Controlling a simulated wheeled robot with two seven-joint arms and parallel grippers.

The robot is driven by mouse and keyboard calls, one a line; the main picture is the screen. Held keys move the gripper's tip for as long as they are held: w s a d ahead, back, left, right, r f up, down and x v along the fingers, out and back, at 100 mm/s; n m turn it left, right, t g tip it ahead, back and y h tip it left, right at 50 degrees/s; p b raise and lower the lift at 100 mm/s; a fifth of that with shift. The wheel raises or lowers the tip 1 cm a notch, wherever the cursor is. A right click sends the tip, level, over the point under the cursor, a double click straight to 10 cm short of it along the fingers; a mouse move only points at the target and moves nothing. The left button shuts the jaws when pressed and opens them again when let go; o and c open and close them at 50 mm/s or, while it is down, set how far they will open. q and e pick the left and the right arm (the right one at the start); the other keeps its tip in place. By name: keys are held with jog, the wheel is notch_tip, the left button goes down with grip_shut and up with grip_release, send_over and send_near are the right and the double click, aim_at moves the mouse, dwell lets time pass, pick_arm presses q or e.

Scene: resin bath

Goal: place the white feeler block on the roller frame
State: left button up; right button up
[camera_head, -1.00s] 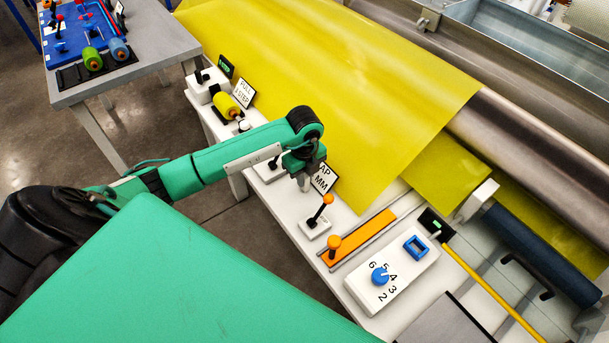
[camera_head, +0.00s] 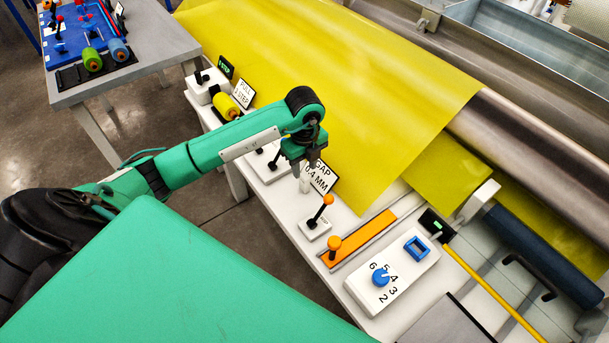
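My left gripper (camera_head: 304,178) points down over the white bench, in front of the "GAP 0.4 MM" sign (camera_head: 321,176). A small pale upright piece shows at its fingertips. I cannot tell whether this is the white feeler block or part of the fingers. A white block-like piece (camera_head: 478,201) sits at the near end of the dark blue roller (camera_head: 540,255), by the yellow sheet. It may be part of the roller frame. No other piece is clearly the feeler block. My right gripper is not in view.
An orange-knobbed lever (camera_head: 319,214) stands close to the gripper. An orange slide (camera_head: 362,238) and a white box with a blue dial (camera_head: 380,278) lie to its right. A yellow rod (camera_head: 490,290) runs past them. The yellow sheet (camera_head: 340,80) covers the area behind.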

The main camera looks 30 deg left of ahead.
aim_at(305, 176)
pick_arm(q)
notch_tip(305, 176, up, 7)
jog(key=shift+b, duration=0.3)
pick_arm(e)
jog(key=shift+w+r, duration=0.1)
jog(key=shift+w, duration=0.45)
pick_arm(q)
jog(key=shift+f, duration=0.1)
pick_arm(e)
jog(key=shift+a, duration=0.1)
